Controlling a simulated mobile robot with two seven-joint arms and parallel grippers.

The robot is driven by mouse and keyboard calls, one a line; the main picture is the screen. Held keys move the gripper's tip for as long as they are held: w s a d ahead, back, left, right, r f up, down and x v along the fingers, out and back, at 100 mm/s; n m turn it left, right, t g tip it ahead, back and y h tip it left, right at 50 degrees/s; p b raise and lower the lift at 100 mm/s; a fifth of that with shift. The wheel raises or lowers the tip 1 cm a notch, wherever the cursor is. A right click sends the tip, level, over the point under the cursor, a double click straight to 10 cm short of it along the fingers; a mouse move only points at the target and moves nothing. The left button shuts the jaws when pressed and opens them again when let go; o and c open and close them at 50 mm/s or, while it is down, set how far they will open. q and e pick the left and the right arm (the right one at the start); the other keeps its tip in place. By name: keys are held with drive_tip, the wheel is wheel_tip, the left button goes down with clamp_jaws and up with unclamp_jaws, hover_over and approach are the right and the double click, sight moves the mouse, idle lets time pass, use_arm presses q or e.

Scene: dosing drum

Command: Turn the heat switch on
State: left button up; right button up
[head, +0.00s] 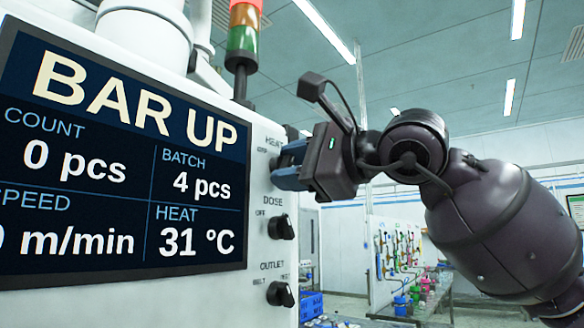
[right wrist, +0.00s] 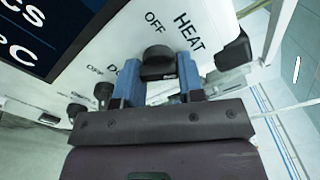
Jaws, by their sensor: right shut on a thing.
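The heat switch (right wrist: 158,55) is a black knob on the white panel, below the HEAT and OFF lettering in the right wrist view. My right gripper (head: 284,168) is at the panel beside the HEAT label, with its fingers hiding the knob in the head view. In the right wrist view its two blue fingers (right wrist: 160,82) are on either side of the knob and shut on it. Which way the knob points is not clear. The display (head: 120,150) reads BAR UP and HEAT 31 °C. My left gripper is not in view.
The dose switch (head: 282,227) and outlet switch (head: 281,294) sit below on the same panel. A signal light (head: 243,35) stands on top of the machine. A black part (right wrist: 235,52) juts out near the panel edge.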

drive_tip(key=shift+m, duration=0.4)
drive_tip(key=o, duration=0.9)
drive_tip(key=b+v, duration=0.1)
drive_tip(key=v, duration=1)
drive_tip(key=shift+a, duration=0.1)
